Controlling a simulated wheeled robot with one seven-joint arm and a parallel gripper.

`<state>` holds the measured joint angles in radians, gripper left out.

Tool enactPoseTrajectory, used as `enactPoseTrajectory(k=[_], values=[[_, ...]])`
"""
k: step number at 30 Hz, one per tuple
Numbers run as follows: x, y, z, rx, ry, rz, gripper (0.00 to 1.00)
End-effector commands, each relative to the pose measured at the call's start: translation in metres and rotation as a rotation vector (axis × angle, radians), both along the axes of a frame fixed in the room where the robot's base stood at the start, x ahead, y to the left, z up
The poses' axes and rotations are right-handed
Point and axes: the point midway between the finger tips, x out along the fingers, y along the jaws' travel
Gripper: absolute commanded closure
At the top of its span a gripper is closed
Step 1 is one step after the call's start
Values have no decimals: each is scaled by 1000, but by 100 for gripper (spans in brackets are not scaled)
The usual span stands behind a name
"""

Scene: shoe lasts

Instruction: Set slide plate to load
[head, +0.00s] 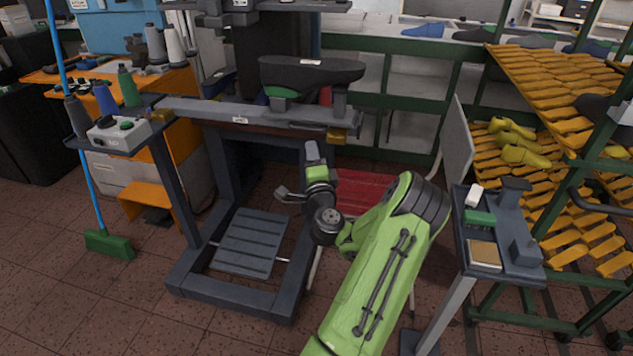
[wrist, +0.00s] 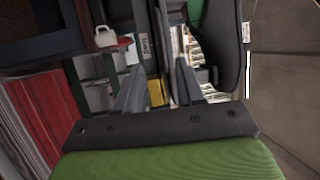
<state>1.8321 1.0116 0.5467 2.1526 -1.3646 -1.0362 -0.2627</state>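The long dark grey slide plate (head: 215,112) spans the top of the press frame, with a small white label on its front. A black last (head: 311,74) sits above its right part, with a green block (head: 283,93) under it. A yellow block (head: 337,135) is at the plate's right end and another yellow block (head: 157,116) at its left. My gripper (head: 283,194) is below and in front of the plate, apart from it. In the wrist view my gripper's fingers (wrist: 158,88) are spread with nothing held; a yellow block (wrist: 155,93) shows beyond them, between the fingers.
A control box (head: 119,133) with buttons stands left of the frame. A slatted pedal (head: 249,243) lies low inside the frame. A red seat (head: 362,190) is behind my arm. A small tool stand (head: 510,248) and yellow racks (head: 555,85) are at the right.

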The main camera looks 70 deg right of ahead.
Motion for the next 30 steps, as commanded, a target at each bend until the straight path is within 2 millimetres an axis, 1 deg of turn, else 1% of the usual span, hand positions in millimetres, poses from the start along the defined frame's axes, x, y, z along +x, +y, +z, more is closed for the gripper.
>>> enactPoseTrajectory(k=[1,5,7,11,12,15,21,30], values=[[-4,5,-5,16,-7,2,62],[-15,19,-3,10,-14,-1,62],[-18,27,-10,21,-11,2,62],[-29,41,-6,8,-19,-1,62],[-29,46,-10,12,-15,2,62],[-34,55,-12,12,-11,3,62],[-39,62,-10,-2,-5,0,62],[-39,62,-10,-3,-2,0,62]])
